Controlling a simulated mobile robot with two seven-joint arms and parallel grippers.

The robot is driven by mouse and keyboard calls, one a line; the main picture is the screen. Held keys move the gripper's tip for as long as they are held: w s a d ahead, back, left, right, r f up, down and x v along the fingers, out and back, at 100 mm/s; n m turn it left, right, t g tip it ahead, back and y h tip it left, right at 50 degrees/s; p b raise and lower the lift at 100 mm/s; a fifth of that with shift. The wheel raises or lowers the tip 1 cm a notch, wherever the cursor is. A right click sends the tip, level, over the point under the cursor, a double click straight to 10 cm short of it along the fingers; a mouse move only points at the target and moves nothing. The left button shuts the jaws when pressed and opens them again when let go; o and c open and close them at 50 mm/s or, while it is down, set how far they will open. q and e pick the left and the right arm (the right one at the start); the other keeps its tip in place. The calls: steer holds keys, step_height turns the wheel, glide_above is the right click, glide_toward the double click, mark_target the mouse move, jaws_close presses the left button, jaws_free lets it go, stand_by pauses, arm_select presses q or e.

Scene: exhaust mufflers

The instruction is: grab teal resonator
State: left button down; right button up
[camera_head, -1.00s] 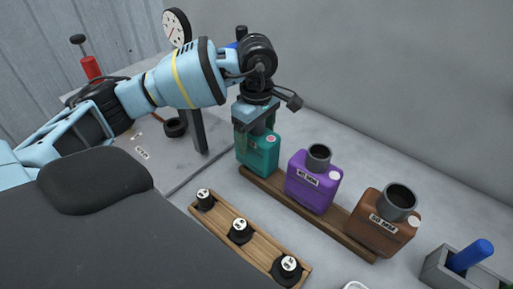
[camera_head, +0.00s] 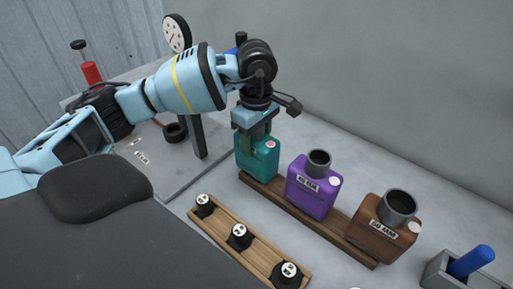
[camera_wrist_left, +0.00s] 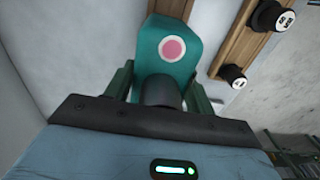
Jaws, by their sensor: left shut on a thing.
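The teal resonator (camera_head: 257,160) stands upright at the far left end of a dark wooden rail. It has a pink round mark on its top, which also shows in the left wrist view (camera_wrist_left: 167,38). My left gripper (camera_head: 257,136) comes down on it from above. In the left wrist view its two fingers (camera_wrist_left: 160,92) sit on either side of the dark grey neck and are shut on it. Part of the neck is hidden by the gripper. My right gripper is not in view.
A purple resonator (camera_head: 312,190) and a brown one (camera_head: 383,232) stand on the same rail (camera_head: 335,231). A lighter wooden strip (camera_head: 222,227) with black knobs lies in front. A grey box with a blue cylinder (camera_head: 470,261) is at lower right. A gauge (camera_head: 176,33) stands behind left.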

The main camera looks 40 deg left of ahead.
arm_select(q)
step_height(320, 180, up, 10)
steer(key=shift+r, duration=0.1)
stand_by(0.4)
